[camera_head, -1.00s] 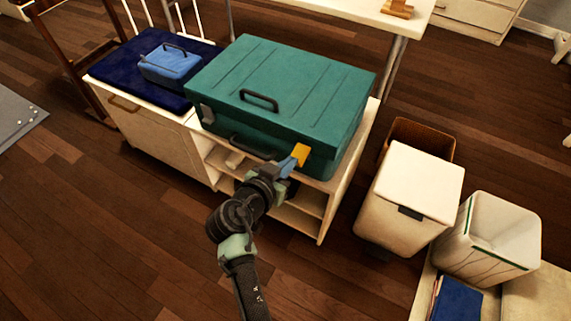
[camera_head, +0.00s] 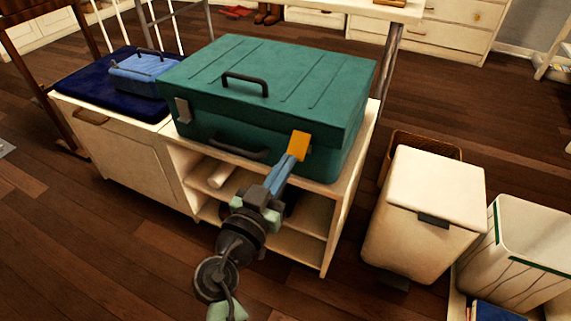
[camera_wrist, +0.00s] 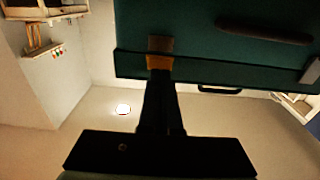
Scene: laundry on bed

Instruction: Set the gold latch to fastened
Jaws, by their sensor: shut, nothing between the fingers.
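The teal case (camera_head: 270,85) stands closed on a white shelf unit, with its lid down. The gold latch (camera_head: 300,146) is on its front, near the right corner at the lid seam. The latch also shows in the wrist view (camera_wrist: 160,62). My gripper (camera_head: 290,159) is shut and empty, with its blue fingertips right at the lower end of the latch. They seem to touch it, but I cannot tell for sure. The fingers hide part of the latch's lower end. A silver latch (camera_head: 183,110) is on the case's front left.
A blue box (camera_head: 140,75) sits on a navy cushion left of the case. The white shelf unit (camera_head: 343,222) has open shelves below. A white lidded bin (camera_head: 425,195) and a wicker basket (camera_head: 425,146) stand to the right.

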